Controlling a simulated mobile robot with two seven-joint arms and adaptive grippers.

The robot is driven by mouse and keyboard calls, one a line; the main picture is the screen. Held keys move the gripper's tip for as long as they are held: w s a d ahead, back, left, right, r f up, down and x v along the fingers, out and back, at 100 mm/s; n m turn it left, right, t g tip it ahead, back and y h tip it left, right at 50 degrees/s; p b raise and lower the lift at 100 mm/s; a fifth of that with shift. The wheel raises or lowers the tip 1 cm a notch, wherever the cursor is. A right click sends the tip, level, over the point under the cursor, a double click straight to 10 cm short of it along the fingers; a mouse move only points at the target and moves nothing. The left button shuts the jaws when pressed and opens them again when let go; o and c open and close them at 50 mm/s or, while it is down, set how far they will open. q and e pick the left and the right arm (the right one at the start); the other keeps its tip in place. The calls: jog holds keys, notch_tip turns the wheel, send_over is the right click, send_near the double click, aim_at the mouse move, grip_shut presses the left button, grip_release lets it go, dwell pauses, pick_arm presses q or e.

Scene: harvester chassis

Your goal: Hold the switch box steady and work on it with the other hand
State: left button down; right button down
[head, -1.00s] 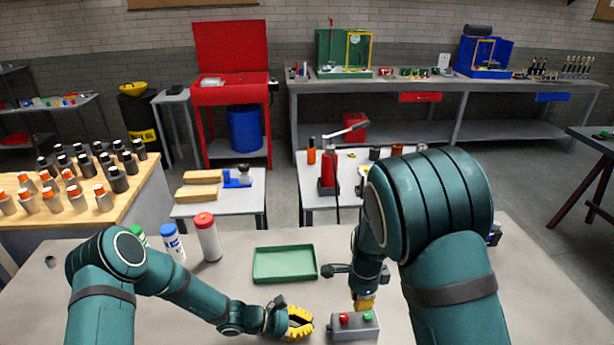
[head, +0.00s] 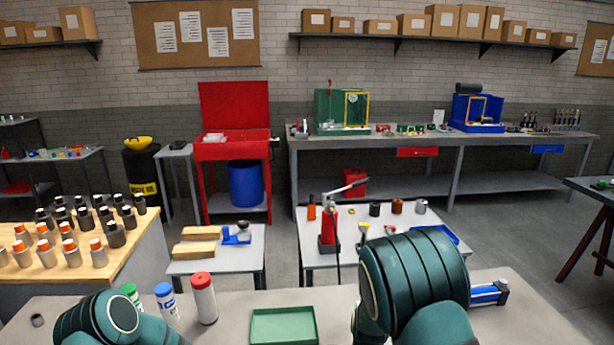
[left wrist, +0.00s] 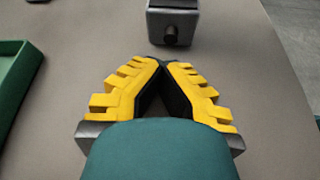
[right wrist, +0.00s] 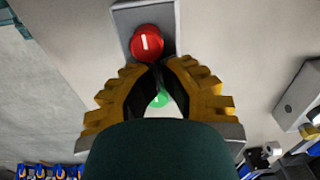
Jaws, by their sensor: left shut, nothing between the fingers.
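The grey switch box (left wrist: 172,22) lies on the table at the top of the left wrist view, with a dark round fitting on its near end. My left gripper (left wrist: 163,62) is shut and empty, its tips pointing at that end with a small gap of table between. In the right wrist view the switch box (right wrist: 128,18) shows its red button (right wrist: 147,42) with a white mark and its green button (right wrist: 159,98). My right gripper (right wrist: 157,66) is over the box, tips together beside the red button; contact cannot be told. Both grippers and the box are outside the head view.
A green tray (head: 284,327) lies on the table, with several capped bottles (head: 204,299) left of it. A blue and grey part (head: 488,293) lies at the right. A grey block (right wrist: 300,98) shows in the right wrist view.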

jog(key=shift+s+d, duration=0.15)
jog(key=shift+d, duration=0.4)
dwell(0.7)
jog(key=shift+s, duration=0.6)
dwell(0.5)
dwell(0.3)
